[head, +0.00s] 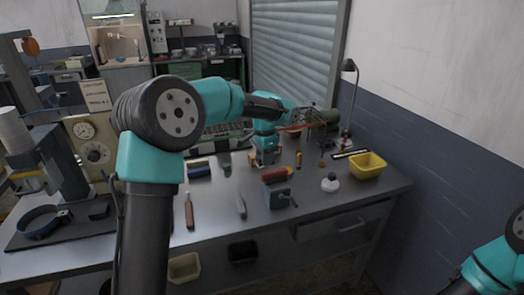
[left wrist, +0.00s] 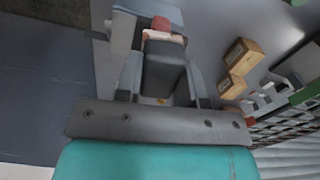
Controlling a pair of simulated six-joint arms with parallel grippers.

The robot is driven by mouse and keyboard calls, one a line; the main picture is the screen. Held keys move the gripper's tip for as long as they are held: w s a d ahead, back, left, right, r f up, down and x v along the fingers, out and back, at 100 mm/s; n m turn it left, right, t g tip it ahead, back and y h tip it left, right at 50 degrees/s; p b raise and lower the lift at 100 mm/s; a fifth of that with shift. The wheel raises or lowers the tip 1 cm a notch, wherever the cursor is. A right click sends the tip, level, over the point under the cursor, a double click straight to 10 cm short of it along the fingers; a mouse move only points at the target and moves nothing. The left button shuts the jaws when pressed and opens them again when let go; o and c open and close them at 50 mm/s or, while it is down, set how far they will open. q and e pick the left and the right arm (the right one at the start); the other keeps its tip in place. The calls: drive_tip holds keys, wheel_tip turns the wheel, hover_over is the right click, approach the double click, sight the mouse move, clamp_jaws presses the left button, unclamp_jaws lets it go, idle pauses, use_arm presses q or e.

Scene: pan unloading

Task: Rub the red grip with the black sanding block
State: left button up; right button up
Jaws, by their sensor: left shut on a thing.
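My left gripper (head: 266,159) points down over the bench, just behind the red grip, in the head view. In the left wrist view the left gripper (left wrist: 162,78) is shut on the black sanding block (left wrist: 165,68), which sits between its two fingers. The red grip (head: 275,175) lies on top of a grey vise (head: 281,195). It also shows in the left wrist view as a small red patch (left wrist: 161,24) just past the end of the block. The block hides part of the grip there, and I cannot tell whether they touch. My right gripper is out of view.
A chisel-like tool (head: 190,211) lies at the left. Wooden blocks (left wrist: 242,57) show in the left wrist view. The front right bench is clear.

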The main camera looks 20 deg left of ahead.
sight(265, 172)
use_arm(q)
wheel_tip(265, 172, down, 4)
drive_tip(key=shift+r, duration=0.25)
drive_tip(key=shift+w+d+f, duration=0.3)
drive_tip(key=shift+w+d, duration=0.8)
drive_tip(key=shift+d, duration=0.25)
drive_tip(key=shift+w+d, duration=1.15)
drive_tip(key=shift+d, duration=0.3)
drive_tip(key=shift+w+d+r, duration=0.1)
drive_tip(key=shift+d, duration=0.1)
drive_tip(key=s+a, duration=0.1)
drive_tip(key=a, duration=0.1)
drive_tip(key=s+a, duration=0.1)
drive_tip(key=s, duration=0.1)
drive_tip(key=s+a, duration=0.1)
drive_tip(key=a, duration=0.1)
drive_tip(key=shift+s+a, duration=0.25)
drive_tip(key=shift+a, duration=0.1)
drive_tip(key=shift+s+a, duration=0.2)
drive_tip(key=shift+a, duration=0.05)
drive_tip(key=shift+d+r, duration=0.1)
drive_tip(key=shift+r, duration=3.9)
